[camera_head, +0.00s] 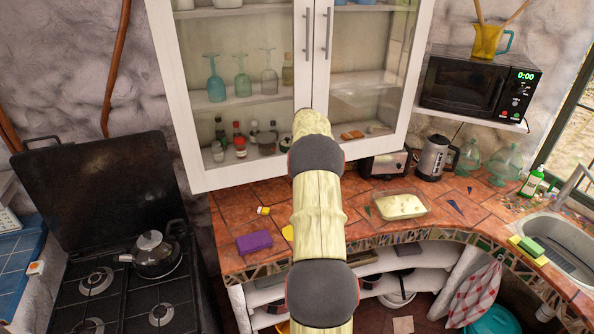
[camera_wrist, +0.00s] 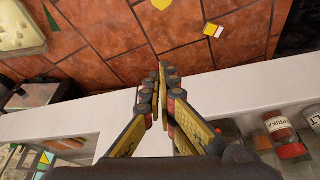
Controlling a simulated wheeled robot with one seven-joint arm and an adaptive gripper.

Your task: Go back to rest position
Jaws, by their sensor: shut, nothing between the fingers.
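My gripper (camera_wrist: 163,70) is shut and empty in the wrist view. In the head view my arm rises through the middle of the picture, in front of the counter (camera_head: 365,230) and the glass-door cabinet (camera_head: 240,115). My gripper cannot be made out there.
On the counter are a purple block (camera_head: 254,242), a small yellow-and-white item (camera_head: 263,210), a dish with pale contents (camera_head: 402,206), a toaster (camera_head: 385,164) and a kettle (camera_head: 435,158). A stove (camera_head: 125,290) stands left, a sink (camera_head: 560,245) right.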

